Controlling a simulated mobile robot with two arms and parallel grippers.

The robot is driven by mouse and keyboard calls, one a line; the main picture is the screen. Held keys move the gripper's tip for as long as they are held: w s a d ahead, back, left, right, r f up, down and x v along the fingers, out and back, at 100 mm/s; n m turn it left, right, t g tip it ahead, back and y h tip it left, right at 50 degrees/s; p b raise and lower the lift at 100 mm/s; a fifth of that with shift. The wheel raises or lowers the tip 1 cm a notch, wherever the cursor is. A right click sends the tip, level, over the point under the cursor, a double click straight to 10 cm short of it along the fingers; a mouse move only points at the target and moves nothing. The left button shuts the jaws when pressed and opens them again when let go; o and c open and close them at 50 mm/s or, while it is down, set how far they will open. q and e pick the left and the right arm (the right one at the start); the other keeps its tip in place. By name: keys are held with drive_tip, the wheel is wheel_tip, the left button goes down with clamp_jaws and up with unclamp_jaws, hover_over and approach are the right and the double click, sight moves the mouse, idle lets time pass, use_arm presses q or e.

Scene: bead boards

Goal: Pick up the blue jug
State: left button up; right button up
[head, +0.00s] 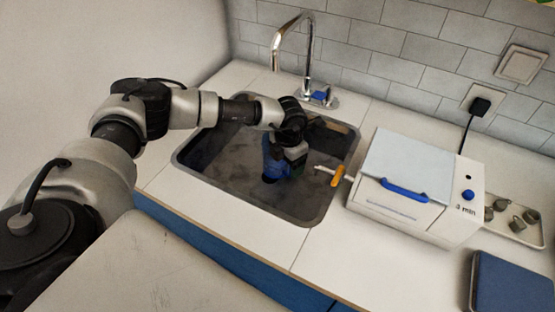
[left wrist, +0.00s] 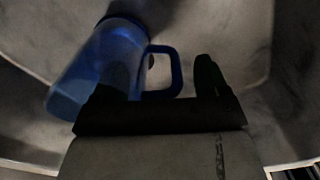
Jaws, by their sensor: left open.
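The blue jug (head: 270,160) is down in the sink, partly hidden behind my left gripper in the head view. In the left wrist view the jug (left wrist: 103,60) fills the upper left, with its handle (left wrist: 176,72) on the right side. My left gripper (head: 293,168) reaches into the sink from above. In the left wrist view its fingers (left wrist: 160,82) are apart, and the handle shows between them. Whether a finger touches the jug I cannot tell. My right gripper is not in view.
The sink (head: 215,170) has a steel rim and a tall tap (head: 310,60) behind it. A white box with a blue handle (head: 405,190) stands to the right, with an orange-handled tool (head: 337,176) between. A tray of small cups (head: 515,226) and a dark blue block (head: 512,284) are farther right.

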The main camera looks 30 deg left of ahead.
use_arm(q)
drive_tip(key=c, duration=1.2)
drive_tip(key=shift+r, duration=0.15)
drive_tip(key=shift+c, duration=0.2)
drive_tip(key=shift+r, duration=0.2)
drive_tip(key=shift+s+r+b, duration=0.1)
drive_tip(key=shift+r+b, duration=0.2)
drive_tip(key=s+b, duration=0.1)
drive_tip(key=s, duration=0.6)
drive_tip(key=shift+s+d+f, duration=0.1)
drive_tip(key=shift+s+d, duration=0.05)
wheel_tip(320, 180, up, 14)
drive_tip(key=shift+s+b, duration=0.2)
drive_tip(key=shift+b, duration=0.15)
